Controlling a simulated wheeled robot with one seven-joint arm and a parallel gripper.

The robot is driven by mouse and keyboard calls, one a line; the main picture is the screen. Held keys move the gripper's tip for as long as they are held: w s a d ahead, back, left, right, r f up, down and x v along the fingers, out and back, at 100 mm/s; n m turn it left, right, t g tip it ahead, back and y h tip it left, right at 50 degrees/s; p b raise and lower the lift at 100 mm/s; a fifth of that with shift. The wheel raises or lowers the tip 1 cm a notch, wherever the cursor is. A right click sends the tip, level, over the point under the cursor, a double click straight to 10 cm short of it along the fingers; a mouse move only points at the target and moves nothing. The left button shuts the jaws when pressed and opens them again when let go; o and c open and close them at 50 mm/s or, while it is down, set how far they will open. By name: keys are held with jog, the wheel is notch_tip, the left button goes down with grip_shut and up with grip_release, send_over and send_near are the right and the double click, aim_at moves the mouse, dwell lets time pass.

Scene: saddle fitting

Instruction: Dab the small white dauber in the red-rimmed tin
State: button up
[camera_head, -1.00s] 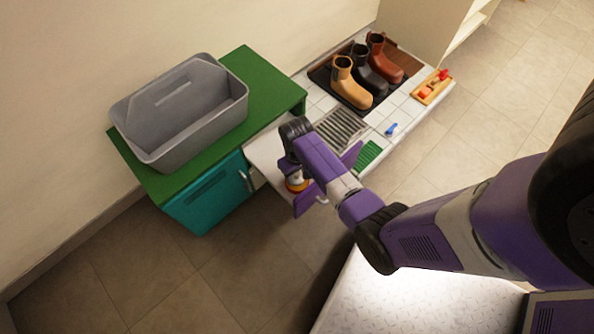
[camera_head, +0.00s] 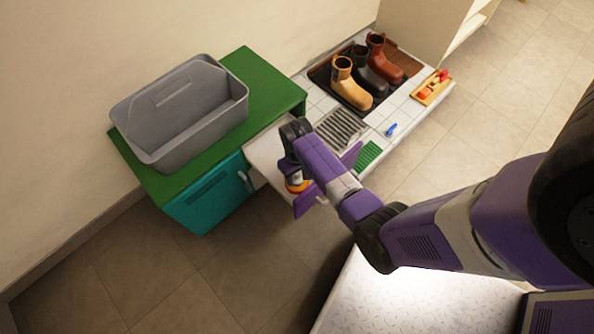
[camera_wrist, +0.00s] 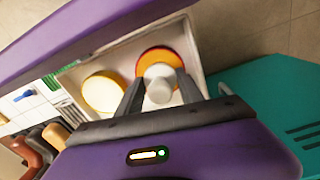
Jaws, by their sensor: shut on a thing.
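The small white dauber (camera_wrist: 158,82) is between the two fingers of my gripper (camera_wrist: 159,84), which is shut on it, in the wrist view. The tin with the red-orange rim (camera_wrist: 160,55) lies just behind the dauber in that view and is partly covered by it. I cannot tell whether the dauber's hidden end touches the inside of the tin. In the head view the red-rimmed tin (camera_head: 297,186) shows directly under my wrist, and the dauber is mostly hidden there.
A second tin with a yellow rim (camera_wrist: 103,92) sits beside it in the open white drawer (camera_wrist: 205,57). A teal cabinet (camera_head: 208,193) with a green top holds a grey bin (camera_head: 180,115). Several boots stand on a dark tray at the back, near a metal grate (camera_head: 341,128).

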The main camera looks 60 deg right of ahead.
jog(key=shift+s, duration=0.15)
notch_tip(320, 180, up, 7)
jog(key=p, duration=0.7)
jog(key=shift+p, duration=0.35)
jog(key=shift+a, duration=0.1)
